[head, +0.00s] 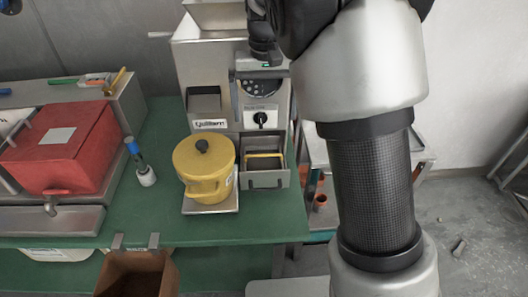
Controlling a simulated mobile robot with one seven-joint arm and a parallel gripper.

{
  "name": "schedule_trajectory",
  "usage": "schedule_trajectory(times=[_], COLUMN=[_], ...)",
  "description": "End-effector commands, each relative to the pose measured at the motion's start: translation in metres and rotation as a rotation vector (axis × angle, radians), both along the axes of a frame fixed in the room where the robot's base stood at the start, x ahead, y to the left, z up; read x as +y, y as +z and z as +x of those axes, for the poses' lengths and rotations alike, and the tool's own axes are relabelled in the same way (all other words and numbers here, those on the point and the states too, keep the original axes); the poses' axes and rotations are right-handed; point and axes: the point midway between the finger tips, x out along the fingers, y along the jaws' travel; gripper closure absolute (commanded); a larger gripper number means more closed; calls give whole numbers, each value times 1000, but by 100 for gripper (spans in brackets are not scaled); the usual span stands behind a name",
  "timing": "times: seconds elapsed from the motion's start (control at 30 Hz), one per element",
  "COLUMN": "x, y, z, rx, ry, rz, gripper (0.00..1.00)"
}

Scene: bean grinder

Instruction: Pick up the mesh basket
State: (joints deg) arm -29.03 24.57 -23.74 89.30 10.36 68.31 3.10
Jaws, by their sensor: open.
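A steel box-like holder (265,181) stands at the lower right front of the grey grinder (215,68), with a yellow bar or rim inside its opening. I cannot make out mesh, so I cannot tell whether this is the mesh basket. My gripper (264,50) is the dark piece at the top centre, in front of the grinder's upper panel and well above the holder. It is open, and nothing shows in it. Part of it is hidden behind my arm.
A yellow lidded pot (204,173) stands on a small plate left of the holder. A brown bin (135,275) sits below the front edge. My arm covers the right side.

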Motion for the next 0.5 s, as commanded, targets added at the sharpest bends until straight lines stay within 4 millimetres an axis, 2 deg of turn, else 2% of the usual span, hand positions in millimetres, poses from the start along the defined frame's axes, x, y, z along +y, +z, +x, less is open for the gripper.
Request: schedule_trajectory(times=[0.1, 0.3, 0.5], x=[0, 0, 0], y=[-28, -72, -102], z=[-2, -1, -1], rx=[5, 4, 1], ry=[-1, -1, -1], rz=[-2, -1, 0], gripper=[0, 0, 0])
